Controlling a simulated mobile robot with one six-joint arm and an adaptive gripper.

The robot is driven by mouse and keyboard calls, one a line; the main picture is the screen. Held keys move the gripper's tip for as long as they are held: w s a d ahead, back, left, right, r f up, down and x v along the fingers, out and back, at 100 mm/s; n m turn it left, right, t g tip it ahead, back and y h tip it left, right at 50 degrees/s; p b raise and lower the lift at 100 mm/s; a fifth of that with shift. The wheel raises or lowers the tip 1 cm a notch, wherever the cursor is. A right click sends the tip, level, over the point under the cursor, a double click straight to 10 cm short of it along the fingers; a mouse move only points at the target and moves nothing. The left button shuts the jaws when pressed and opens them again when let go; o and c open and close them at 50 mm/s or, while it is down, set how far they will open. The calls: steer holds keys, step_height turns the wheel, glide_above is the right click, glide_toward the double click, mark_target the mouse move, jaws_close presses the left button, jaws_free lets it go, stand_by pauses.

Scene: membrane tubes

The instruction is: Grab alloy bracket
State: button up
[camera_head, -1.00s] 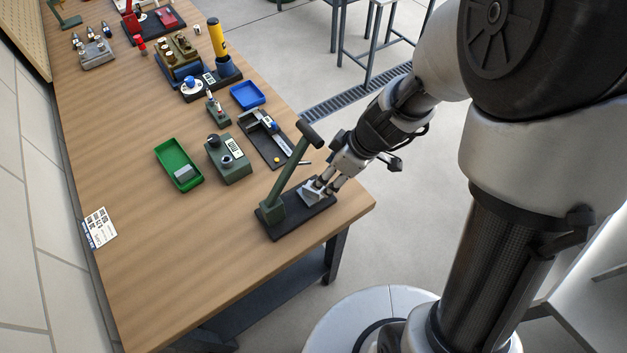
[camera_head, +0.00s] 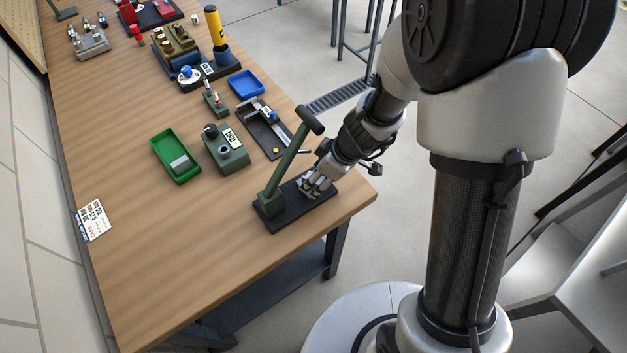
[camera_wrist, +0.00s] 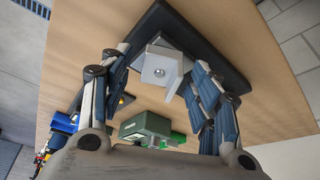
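The alloy bracket (camera_wrist: 160,66), a pale grey angled metal piece with a round hole or screw in its face, lies between my fingers in the wrist view. It rests on the dark base plate (camera_head: 290,216) of the green lever press (camera_head: 285,168). My gripper (camera_head: 316,184) is low over this plate, to the right of the lever, and hides most of the bracket in the head view. In the wrist view my gripper (camera_wrist: 157,62) is open, with one finger on each side of the bracket. I cannot tell whether either finger touches it.
The lever leans up close to my wrist. Behind it stand a green device (camera_head: 226,150), a green tray (camera_head: 176,158), a black fixture (camera_head: 262,134) and a blue tray (camera_head: 246,83). The wooden table (camera_head: 130,245) is clear at the front left.

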steer(key=c, duration=1.2)
